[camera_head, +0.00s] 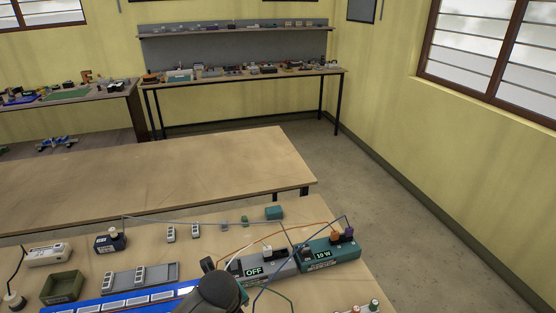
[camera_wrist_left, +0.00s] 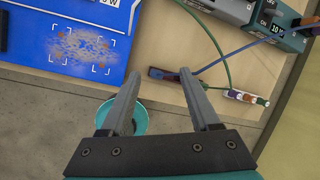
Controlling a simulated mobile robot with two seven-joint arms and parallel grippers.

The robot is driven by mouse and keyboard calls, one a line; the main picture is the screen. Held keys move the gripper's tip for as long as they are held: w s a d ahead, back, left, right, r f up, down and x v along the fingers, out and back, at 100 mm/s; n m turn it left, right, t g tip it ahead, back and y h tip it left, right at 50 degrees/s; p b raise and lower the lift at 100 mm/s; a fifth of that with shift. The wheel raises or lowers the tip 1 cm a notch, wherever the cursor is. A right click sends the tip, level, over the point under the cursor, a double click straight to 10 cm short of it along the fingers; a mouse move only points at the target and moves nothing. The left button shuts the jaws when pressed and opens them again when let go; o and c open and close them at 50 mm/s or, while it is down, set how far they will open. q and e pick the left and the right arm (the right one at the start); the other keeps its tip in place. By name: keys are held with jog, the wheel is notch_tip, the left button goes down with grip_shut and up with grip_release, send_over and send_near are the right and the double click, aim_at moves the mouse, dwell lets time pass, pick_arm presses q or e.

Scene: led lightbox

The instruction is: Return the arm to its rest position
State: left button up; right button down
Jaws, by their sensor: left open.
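My left gripper (camera_wrist_left: 160,75) is open and empty in the left wrist view, its two grey fingers spread apart. Its fingertips show over the front edge of the wooden bench (camera_wrist_left: 165,30). A small red and dark clip (camera_wrist_left: 160,74) lies at the bench edge between the fingertips, with a blue lead beside it; I cannot tell the distance to it. In the head view a dark rounded part of my arm shows at the bottom, over the blue panel (camera_head: 130,300); the fingers are hidden there. My right gripper is not in view.
The grey box marked OFF (camera_head: 265,269) and the teal 10 W box (camera_head: 330,254) stand on the bench with loose leads around them. A green tray (camera_head: 62,287) sits at left. A teal bin (camera_wrist_left: 144,118) is below the bench edge. The table behind (camera_head: 170,170) is bare.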

pick_arm(q)
jog(key=s+d+r+n+h, duration=0.1)
jog(key=s+r+n, duration=0.1)
jog(key=s+n, duration=0.9)
jog(key=s+a+r+n, duration=0.35)
jog(key=s+n, duration=0.25)
jog(key=n, duration=0.2)
jog(key=s+a+r+n, duration=0.3)
jog(key=s+a+n, duration=0.1)
jog(key=s+n, duration=0.25)
notch_tip(320, 180, down, 34)
jog(key=g+b, duration=0.2)
jog(key=b, duration=1)
jog(key=s+a+f+b, duration=0.1)
jog(key=s+f+b, duration=0.4)
jog(key=s+f, duration=0.3)
jog(key=s+a+f+g+b, duration=0.1)
jog(key=s+f+b, duration=0.4)
jog(key=f, duration=1.1)
jog(key=s, duration=0.3)
jog(key=shift+f+y, duration=0.4)
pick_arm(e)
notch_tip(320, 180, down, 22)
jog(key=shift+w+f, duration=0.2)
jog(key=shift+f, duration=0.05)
